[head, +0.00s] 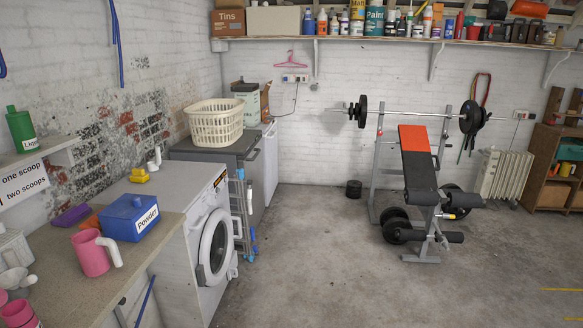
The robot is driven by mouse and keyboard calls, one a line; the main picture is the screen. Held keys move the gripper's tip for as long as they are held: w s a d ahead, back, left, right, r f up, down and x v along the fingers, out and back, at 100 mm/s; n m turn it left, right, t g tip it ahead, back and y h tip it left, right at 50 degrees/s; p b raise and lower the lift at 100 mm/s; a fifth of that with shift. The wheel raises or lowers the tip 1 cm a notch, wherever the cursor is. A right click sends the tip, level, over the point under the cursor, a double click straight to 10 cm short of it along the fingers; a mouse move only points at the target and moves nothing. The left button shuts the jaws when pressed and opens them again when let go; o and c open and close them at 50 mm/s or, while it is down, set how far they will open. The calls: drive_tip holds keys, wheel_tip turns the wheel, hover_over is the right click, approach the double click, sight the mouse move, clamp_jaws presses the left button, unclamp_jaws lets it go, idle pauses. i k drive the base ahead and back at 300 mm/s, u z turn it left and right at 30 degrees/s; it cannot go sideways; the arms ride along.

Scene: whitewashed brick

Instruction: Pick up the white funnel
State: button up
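A small white item (16,281) that looks like a funnel lies on the worktop (60,285) at the lower left, close to the picture's left edge. It is small and partly cut off, so I cannot be sure of its shape. Another small white object (154,159) stands on top of the washing machine (192,225) by the wall, and I cannot tell what it is. My gripper is not in view.
A pink jug (91,253), a blue Powder box (129,218) and pink items (18,313) crowd the worktop. A laundry basket (214,122) sits further back. A weight bench (420,165) stands right. The concrete floor (310,255) between is clear.

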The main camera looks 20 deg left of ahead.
sight(16, 278)
drive_tip(key=i, duration=1.15)
drive_tip(key=u, duration=3.85)
